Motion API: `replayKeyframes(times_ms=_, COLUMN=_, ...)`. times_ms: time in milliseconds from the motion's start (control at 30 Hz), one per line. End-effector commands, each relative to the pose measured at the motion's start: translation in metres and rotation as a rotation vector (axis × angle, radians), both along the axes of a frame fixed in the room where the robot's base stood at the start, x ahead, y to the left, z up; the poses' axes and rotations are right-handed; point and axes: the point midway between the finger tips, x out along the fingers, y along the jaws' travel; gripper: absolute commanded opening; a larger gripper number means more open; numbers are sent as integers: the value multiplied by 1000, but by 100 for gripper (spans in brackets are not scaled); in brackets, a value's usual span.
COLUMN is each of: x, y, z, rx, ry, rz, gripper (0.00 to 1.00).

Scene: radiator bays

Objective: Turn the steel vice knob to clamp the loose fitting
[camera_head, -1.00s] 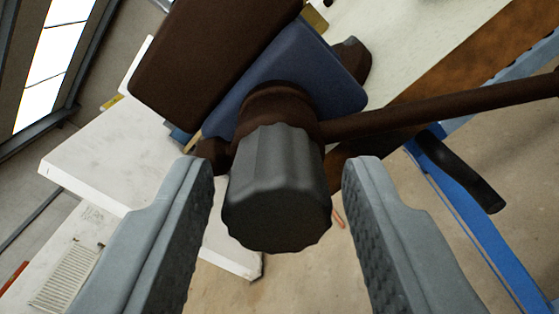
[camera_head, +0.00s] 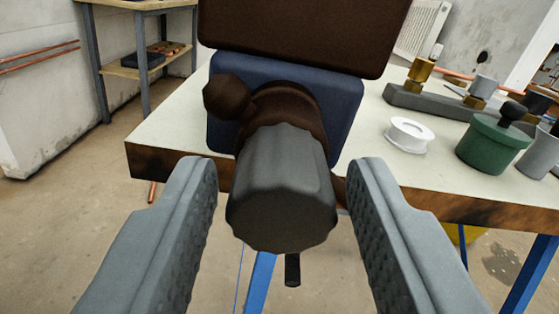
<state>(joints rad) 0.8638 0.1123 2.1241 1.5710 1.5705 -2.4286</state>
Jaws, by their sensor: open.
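The vice knob (camera_head: 282,190) is a dark grey fluted cylinder pointing toward me, in the middle of the view. Behind it is the vice, with a blue body (camera_head: 345,110) and a dark brown block (camera_head: 300,35) above, at the edge of the bench. A brown ball-ended bar (camera_head: 227,97) shows at the upper left of the knob. My gripper (camera_head: 280,195) is open, one finger on each side of the knob, with a visible gap at both sides. I cannot make out the loose fitting.
The pale bench top (camera_head: 440,160) has a worn brown front edge. On it at right are a white tape roll (camera_head: 408,135), a green lidded pot (camera_head: 488,145), a grey cup (camera_head: 541,153) and a rack with brass valves (camera_head: 440,100). A shelf unit (camera_head: 145,55) stands back left.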

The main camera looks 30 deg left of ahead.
Motion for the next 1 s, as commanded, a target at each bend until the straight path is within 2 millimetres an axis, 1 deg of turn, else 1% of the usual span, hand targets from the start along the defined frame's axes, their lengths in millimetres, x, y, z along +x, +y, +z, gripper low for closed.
replayKeyframes(times_ms=100, x=0, y=0, z=0, rx=-62, ry=-53, rz=0, gripper=42)
replayKeyframes(times_ms=200, x=0, y=0, z=0, rx=-85, ry=-73, rz=0, gripper=42)
replayKeyframes(times_ms=767, x=2, y=2, z=0, rx=-87, ry=-74, rz=0, gripper=42)
replayKeyframes(times_ms=800, x=2, y=2, z=0, rx=-87, ry=-74, rz=0, gripper=38)
replayKeyframes(times_ms=867, x=2, y=2, z=0, rx=-87, ry=-74, rz=0, gripper=26)
replayKeyframes(times_ms=900, x=2, y=2, z=0, rx=-87, ry=-74, rz=0, gripper=18)
replayKeyframes(times_ms=1000, x=2, y=2, z=0, rx=-87, ry=-74, rz=0, gripper=0)
